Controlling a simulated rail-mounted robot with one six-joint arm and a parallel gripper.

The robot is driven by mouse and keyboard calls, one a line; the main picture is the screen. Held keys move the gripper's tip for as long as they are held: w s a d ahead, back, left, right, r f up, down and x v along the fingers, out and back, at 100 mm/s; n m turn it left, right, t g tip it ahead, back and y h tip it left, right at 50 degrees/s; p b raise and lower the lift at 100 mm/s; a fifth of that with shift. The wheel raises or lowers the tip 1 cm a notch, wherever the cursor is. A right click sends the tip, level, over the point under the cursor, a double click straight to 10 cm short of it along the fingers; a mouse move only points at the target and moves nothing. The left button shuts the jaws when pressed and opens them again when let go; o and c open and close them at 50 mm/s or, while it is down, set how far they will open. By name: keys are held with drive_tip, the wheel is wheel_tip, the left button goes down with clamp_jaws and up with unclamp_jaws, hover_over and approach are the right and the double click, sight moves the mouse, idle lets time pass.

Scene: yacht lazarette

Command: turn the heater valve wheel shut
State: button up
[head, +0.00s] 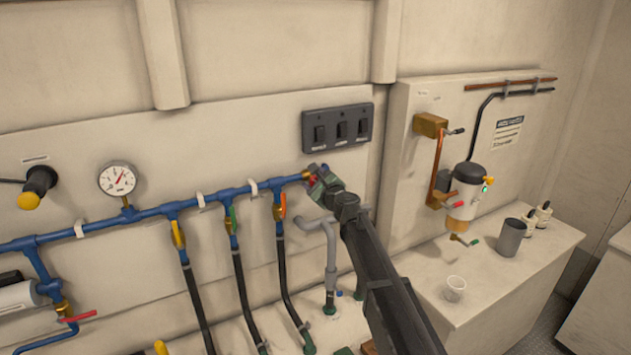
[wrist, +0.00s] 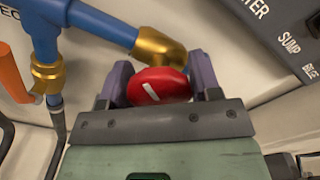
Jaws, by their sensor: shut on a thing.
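The red heater valve wheel (wrist: 160,86) sits on a brass valve body (wrist: 156,45) at the end of the blue pipe (wrist: 100,20). A white mark shows on the wheel's face, slanting in the wrist view. My gripper (wrist: 162,84) has one purple-grey finger on each side of the wheel and is shut on it. In the head view my gripper (head: 318,178) is at the right end of the blue pipe, just below the black switch panel. There the gripper hides most of the wheel.
The black switch panel (head: 337,126) is close above my gripper. Hoses with coloured lever valves (head: 233,222) hang to the left, and a grey bent pipe (head: 330,250) stands below. A counter at right holds a white cup (head: 454,289) and a grey beaker (head: 510,238).

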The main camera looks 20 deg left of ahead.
drive_tip(key=m, duration=0.5)
drive_tip(key=shift+s, duration=0.1)
drive_tip(key=m, duration=0.5)
drive_tip(key=shift+m, duration=0.3)
drive_tip(key=o, duration=0.9)
drive_tip(key=v, duration=1)
drive_tip(key=shift+s+d, duration=0.2)
drive_tip(key=shift+d, duration=0.05)
